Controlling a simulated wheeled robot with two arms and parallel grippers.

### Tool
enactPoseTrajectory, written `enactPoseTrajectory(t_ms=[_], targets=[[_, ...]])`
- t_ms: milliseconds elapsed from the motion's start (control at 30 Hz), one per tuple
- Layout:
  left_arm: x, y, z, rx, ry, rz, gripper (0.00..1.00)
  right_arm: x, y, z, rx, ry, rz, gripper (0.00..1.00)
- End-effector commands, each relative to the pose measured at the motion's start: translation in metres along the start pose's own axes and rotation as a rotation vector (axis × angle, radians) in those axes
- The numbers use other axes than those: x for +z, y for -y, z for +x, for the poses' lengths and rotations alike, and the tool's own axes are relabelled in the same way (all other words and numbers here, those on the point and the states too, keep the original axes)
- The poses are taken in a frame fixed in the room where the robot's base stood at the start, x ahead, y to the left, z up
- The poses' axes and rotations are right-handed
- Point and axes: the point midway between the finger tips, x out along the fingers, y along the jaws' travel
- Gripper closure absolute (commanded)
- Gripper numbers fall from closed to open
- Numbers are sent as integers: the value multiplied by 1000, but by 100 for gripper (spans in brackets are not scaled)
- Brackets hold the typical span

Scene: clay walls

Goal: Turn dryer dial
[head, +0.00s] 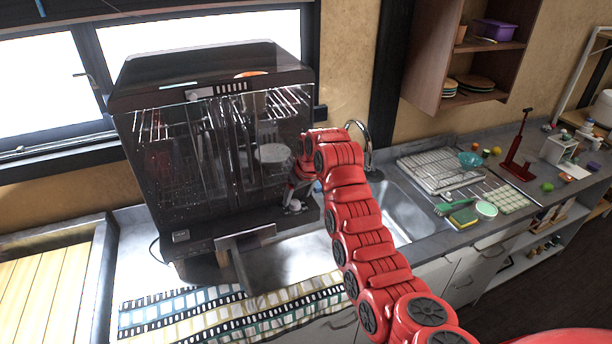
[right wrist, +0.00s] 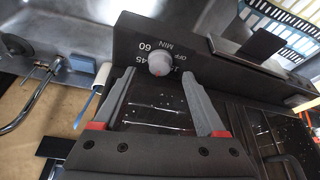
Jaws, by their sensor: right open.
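The dryer (head: 190,160) is a large dark cabinet with a clear front, standing on the counter by the window, with dishes inside. Its dial is a small light-grey knob (right wrist: 160,63) with a red mark, on a dark panel printed with OFF, MIN, 45 and 60. My right gripper (right wrist: 159,84) is open, its two fingers pointing at the dial, one on each side of it. The fingertips look close to the knob; I cannot tell whether they touch it. In the head view, my right arm reaches to the dryer's lower right front. My left gripper is not in view.
A sink (head: 401,215) with a faucet (head: 362,140) lies right of the dryer. A wire rack (head: 440,168), a sponge (head: 463,216) and a green brush (head: 455,207) sit beyond it. A striped cloth (head: 180,312) lies in front of the dryer. A wall shelf (head: 432,55) hangs above right.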

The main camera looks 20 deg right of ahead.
Motion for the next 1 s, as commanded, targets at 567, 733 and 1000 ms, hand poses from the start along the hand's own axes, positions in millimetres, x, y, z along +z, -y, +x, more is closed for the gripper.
enactPoseTrajectory(t_ms=[567, 733, 1000], targets=[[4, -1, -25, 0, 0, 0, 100, 0, -3, -102, 5, -4, 0, 27], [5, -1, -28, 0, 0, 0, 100, -1, -1, -127, 4, -4, -2, 27], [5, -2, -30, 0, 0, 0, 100, 0, -1, -143, 2, -1, 1, 27]])
